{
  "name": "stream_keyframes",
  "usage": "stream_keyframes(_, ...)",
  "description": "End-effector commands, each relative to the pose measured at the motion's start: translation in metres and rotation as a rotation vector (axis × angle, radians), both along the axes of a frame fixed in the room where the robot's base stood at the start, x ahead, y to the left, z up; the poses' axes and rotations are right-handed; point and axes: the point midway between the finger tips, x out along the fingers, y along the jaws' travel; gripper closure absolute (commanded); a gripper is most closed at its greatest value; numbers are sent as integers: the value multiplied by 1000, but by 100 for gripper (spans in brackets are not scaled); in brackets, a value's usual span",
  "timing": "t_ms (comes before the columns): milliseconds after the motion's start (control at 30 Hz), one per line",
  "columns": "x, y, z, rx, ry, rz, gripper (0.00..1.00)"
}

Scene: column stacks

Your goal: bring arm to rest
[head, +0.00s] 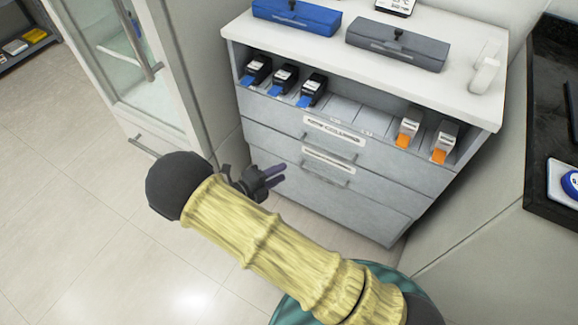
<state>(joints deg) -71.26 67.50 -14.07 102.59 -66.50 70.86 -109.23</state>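My arm, in a yellow ribbed sleeve, reaches from the bottom right toward the middle left in the head view. My gripper (271,178) shows beyond the dark elbow, in front of the cabinet's (318,167) lower drawers and at their left side. Its two dark purple fingers look slightly apart, with nothing seen between them. The gripper's base is partly hidden behind the sleeve. Whether it touches the drawer front cannot be told.
A blue case (297,15) and a grey case (396,44) lie on top. A glass-door cabinet (120,60) stands left. The tiled floor (70,210) at left is clear.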

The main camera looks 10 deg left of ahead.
Motion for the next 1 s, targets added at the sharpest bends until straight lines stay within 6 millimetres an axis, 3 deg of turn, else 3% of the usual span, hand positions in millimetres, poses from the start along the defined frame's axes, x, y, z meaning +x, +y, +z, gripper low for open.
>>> stream_keyframes(667,-3,1,2,11,-1,-12,67)
stream_keyframes(833,2,-31,11,168,-33,-164,67)
stream_keyframes(1000,-1,-90,28,492,-154,-514,67)
